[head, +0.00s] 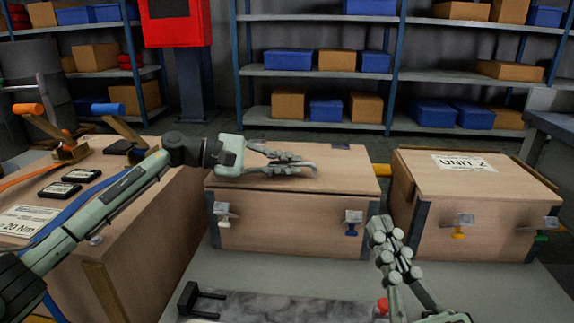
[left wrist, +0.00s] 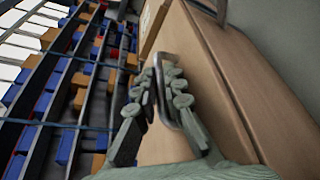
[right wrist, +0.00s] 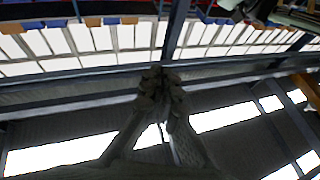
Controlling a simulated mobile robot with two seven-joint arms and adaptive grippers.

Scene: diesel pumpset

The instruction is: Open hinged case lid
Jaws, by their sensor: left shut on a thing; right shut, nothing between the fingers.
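The middle wooden case (head: 290,222) stands on the grey surface, its lid (head: 235,183) lying flat or nearly so; I cannot tell whether a small gap shows at the seam. Two latches, one with a pale tab (head: 222,212) and one with a blue tab (head: 353,222), sit on its front. My left gripper (head: 300,164) lies over the lid, shut on a metal handle (left wrist: 168,75), seen between the fingers in the left wrist view. My right gripper (head: 378,232) is shut and empty, raised in front of the case's right corner. The right wrist view shows its closed fingers (right wrist: 160,88).
A second case (head: 450,185) labelled UNIT 2 stands to the right. A wooden bench (head: 150,235) at left holds toggle clamps and black items. A dark bracket (head: 190,298) lies in front. Shelves (head: 310,75) with boxes stand behind.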

